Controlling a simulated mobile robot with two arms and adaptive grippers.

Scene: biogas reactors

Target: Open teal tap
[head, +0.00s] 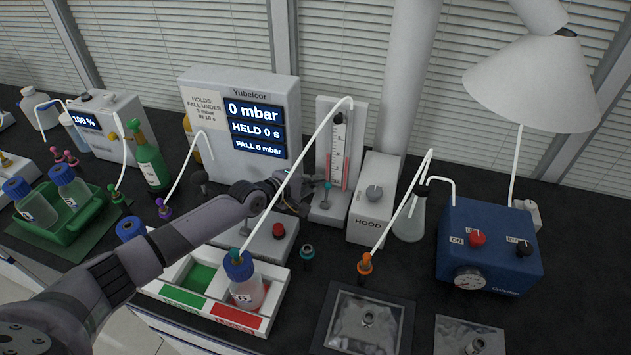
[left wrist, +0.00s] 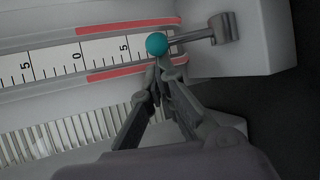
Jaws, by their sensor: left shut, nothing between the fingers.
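The teal tap has a round teal knob (left wrist: 156,44) on a short metal lever, which runs to a metal fitting at the foot of the manometer (left wrist: 110,52). In the head view the teal knob (head: 327,186) shows small at the base of the manometer (head: 337,150). My left gripper (left wrist: 167,72) is shut and empty. Its fingertips are right beside the knob, below it in the wrist view; I cannot tell whether they touch it. In the head view my left gripper (head: 302,190) is just left of the manometer foot. My right gripper is not in view.
A white tray (head: 188,297) with a blue-capped bottle (head: 246,290) stands below my left arm. A white tube crosses near my gripper. The pressure display (head: 243,90), hood box (head: 372,205) and blue pump (head: 487,245) surround it.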

